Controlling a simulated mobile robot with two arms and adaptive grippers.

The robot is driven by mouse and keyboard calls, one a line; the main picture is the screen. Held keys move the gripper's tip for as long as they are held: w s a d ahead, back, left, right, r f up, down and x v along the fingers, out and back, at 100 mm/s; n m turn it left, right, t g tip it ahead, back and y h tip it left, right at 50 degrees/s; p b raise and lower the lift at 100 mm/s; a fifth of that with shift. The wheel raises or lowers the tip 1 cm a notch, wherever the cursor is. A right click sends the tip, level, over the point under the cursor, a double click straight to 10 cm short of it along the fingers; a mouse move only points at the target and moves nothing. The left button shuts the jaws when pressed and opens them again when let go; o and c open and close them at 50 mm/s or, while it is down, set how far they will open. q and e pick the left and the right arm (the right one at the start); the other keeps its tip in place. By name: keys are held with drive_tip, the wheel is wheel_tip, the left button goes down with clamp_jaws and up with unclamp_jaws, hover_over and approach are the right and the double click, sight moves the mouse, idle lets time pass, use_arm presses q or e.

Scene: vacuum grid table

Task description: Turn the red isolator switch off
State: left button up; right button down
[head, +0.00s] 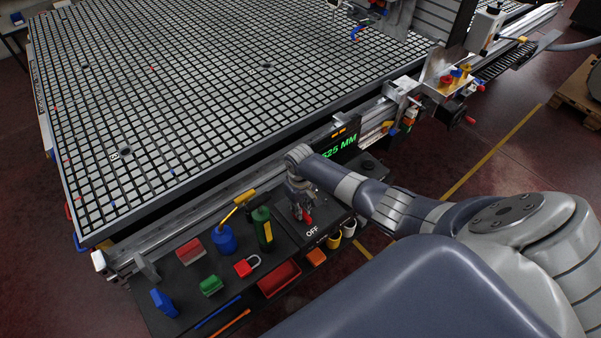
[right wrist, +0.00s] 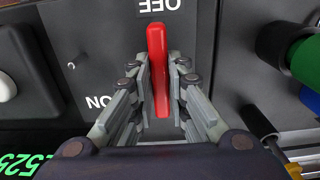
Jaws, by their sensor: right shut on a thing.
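The red isolator switch handle (right wrist: 157,70) lies between the two fingers of my right gripper (right wrist: 160,82) in the right wrist view. The fingers are closed on its sides. The handle is upright in that view, its far end pointing to the upside-down OFF label (right wrist: 160,5). The ON label (right wrist: 98,101) is to the left, off the handle's line. In the head view, my right gripper (head: 300,200) reaches down onto the dark switch panel, and the red handle's tip (head: 307,218) shows just above the OFF label. My left gripper is not in view.
A dark tool shelf holds a blue container (head: 224,239), a dark green bottle (head: 263,228), a red padlock (head: 247,265) and a red tray (head: 279,278) left of the switch. The large grid table (head: 220,100) lies behind. A green-digit display (head: 338,146) stands beside my arm.

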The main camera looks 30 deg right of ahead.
idle(0.3)
drive_tip(key=c, duration=1.6)
unclamp_jaws()
drive_tip(key=shift+o, duration=0.2)
wheel_tip(320, 180, up, 12)
